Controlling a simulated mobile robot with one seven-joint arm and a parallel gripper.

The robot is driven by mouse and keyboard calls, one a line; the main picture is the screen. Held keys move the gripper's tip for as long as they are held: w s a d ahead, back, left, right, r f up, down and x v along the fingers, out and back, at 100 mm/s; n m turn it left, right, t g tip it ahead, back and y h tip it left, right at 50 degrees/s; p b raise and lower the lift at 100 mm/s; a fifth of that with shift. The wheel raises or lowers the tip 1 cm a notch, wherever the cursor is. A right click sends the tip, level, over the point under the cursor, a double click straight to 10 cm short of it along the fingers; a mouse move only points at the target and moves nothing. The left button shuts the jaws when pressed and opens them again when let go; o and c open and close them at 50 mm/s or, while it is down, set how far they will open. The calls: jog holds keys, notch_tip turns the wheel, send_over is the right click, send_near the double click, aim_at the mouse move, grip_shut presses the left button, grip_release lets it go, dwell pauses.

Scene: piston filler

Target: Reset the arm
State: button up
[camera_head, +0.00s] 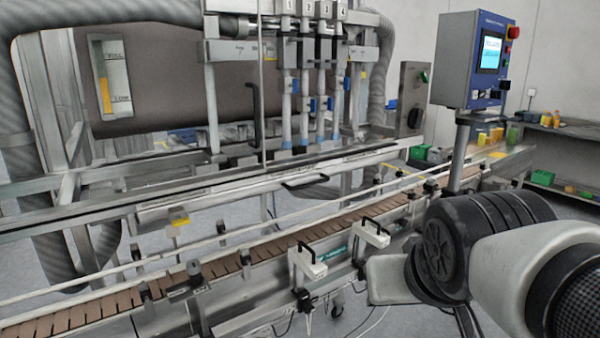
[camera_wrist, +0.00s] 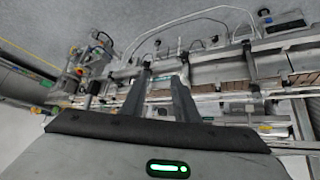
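My gripper (camera_wrist: 163,78) shows in the wrist view, its two dark fingers apart with a clear gap and nothing held between them. Behind the fingers, the wrist view shows the conveyor and metal frame of the machine, tilted. In the head view my arm fills the lower right, in front of the conveyor's near side. The gripper's fingers cannot be made out there.
The filler's numbered nozzles (camera_head: 305,90) stand above the conveyor. A control panel (camera_head: 475,60) with a lit screen and red button rises on a post behind my arm. White brackets with black handles (camera_head: 307,262) stick out at the near edge. A shelf (camera_head: 565,128) stands far right.

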jog(key=s+g+p, duration=0.2)
jog(key=s+p, duration=0.1)
jog(key=s, duration=0.3)
notch_tip(320, 180, up, 14)
jog(key=p, duration=1.4)
jog(key=shift+a+f+y, duration=0.15)
jog(key=shift+f+y, duration=0.1)
jog(key=shift+y, duration=0.05)
